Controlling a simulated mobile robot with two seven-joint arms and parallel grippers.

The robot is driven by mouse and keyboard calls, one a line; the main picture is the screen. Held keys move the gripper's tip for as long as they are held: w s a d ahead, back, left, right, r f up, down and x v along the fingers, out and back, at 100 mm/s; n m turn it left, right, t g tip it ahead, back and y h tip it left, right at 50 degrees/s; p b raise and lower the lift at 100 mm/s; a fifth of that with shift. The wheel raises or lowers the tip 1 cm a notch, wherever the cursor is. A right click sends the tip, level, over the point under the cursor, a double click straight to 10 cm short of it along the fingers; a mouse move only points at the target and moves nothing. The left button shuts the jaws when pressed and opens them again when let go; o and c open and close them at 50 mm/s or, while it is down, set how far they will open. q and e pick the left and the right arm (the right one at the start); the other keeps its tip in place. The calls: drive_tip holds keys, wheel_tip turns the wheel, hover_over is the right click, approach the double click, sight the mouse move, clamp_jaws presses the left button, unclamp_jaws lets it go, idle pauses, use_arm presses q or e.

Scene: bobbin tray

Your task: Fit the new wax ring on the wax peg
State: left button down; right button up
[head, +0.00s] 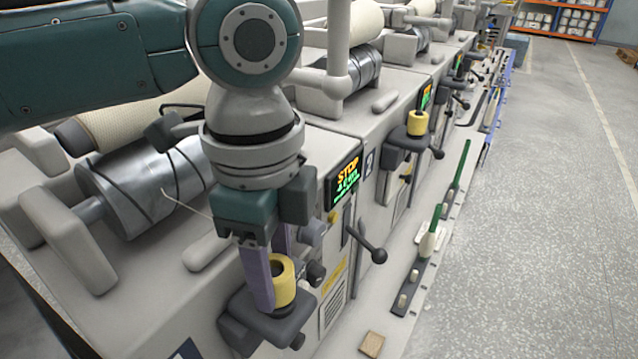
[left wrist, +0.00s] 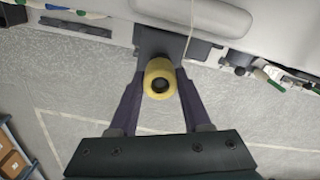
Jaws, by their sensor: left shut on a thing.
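The yellow wax ring (head: 283,292) is between the purple fingers of my left gripper (head: 272,298), which is shut on it. The ring is at the dark bracket (head: 241,318) on the front of the nearest machine, roughly upright. In the left wrist view, the ring (left wrist: 149,76) sits between both fingertips (left wrist: 160,78), with a dark round centre and the bracket (left wrist: 150,42) beyond it. The wax peg cannot be told apart from the dark centre, so I cannot tell how far the ring is down around it. My right gripper is not in view.
A lit STOP display (head: 343,181) and a black lever knob (head: 378,256) are right of the arm. Another yellow ring (head: 418,127) sits on the neighbouring machine's bracket. A small brown square (head: 372,344) lies on the lower ledge. The floor (head: 540,230) at right is clear.

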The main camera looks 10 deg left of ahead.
use_arm(q)
drive_tip(key=shift+f+b, duration=0.35)
drive_tip(key=shift+f, duration=0.3)
idle(0.4)
drive_tip(key=c, duration=0.6)
unclamp_jaws()
drive_tip(key=shift+r, duration=0.15)
wheel_tip(320, 180, up, 11)
drive_tip(key=p, duration=1.2)
drive_tip(key=shift+p, duration=0.3)
